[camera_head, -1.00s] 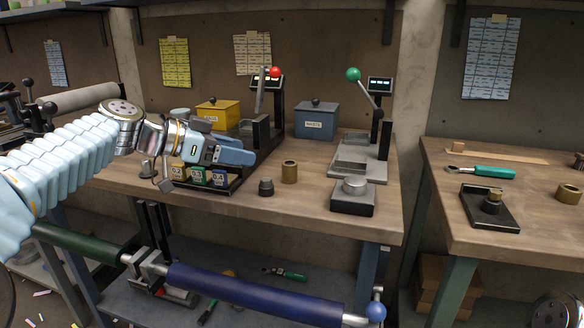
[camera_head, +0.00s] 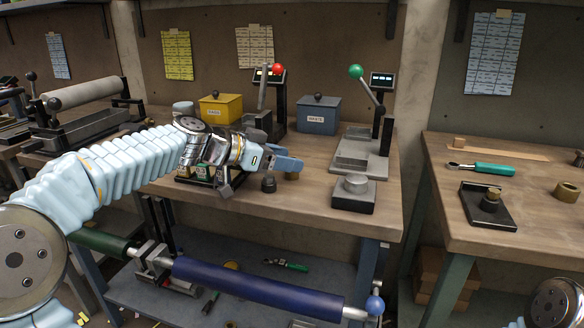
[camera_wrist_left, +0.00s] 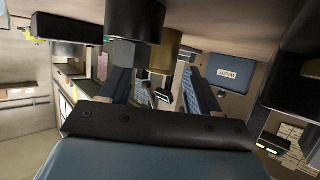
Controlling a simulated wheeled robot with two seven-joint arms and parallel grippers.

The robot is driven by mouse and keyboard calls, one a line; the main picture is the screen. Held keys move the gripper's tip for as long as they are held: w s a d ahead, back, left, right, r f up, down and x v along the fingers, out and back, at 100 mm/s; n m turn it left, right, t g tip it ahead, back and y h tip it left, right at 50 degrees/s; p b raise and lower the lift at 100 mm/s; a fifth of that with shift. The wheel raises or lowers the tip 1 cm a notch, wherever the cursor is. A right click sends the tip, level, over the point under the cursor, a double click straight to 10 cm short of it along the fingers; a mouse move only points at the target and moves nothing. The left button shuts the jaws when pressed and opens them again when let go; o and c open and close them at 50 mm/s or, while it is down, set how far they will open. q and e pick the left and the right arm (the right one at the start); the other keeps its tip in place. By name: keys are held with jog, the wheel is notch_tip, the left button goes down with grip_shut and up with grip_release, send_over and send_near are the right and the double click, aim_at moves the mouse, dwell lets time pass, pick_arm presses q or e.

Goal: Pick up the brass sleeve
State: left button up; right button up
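The brass sleeve (camera_head: 292,176) stands on the middle workbench, mostly hidden behind my left gripper (camera_head: 289,163) in the head view. In the left wrist view the brass sleeve (camera_wrist_left: 166,54) shows beyond the gripper body, between the lines of the two spread fingers (camera_wrist_left: 158,88). My left gripper is open, with nothing visibly clamped. Whether a finger touches the sleeve cannot be told. A dark grey knob-like piece (camera_head: 269,184) stands just left of the sleeve and looms close in the wrist view (camera_wrist_left: 133,20). My right gripper is out of view.
A black block with a metal disc (camera_head: 353,192) and a green-knobbed lever press (camera_head: 362,150) stand to the right. Yellow (camera_head: 220,108) and grey-blue (camera_head: 317,116) bins stand behind.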

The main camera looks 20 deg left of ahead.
pick_arm(q)
jog(key=c, duration=0.9)
jog(key=shift+c, duration=0.9)
jog(key=shift+r, duration=0.1)
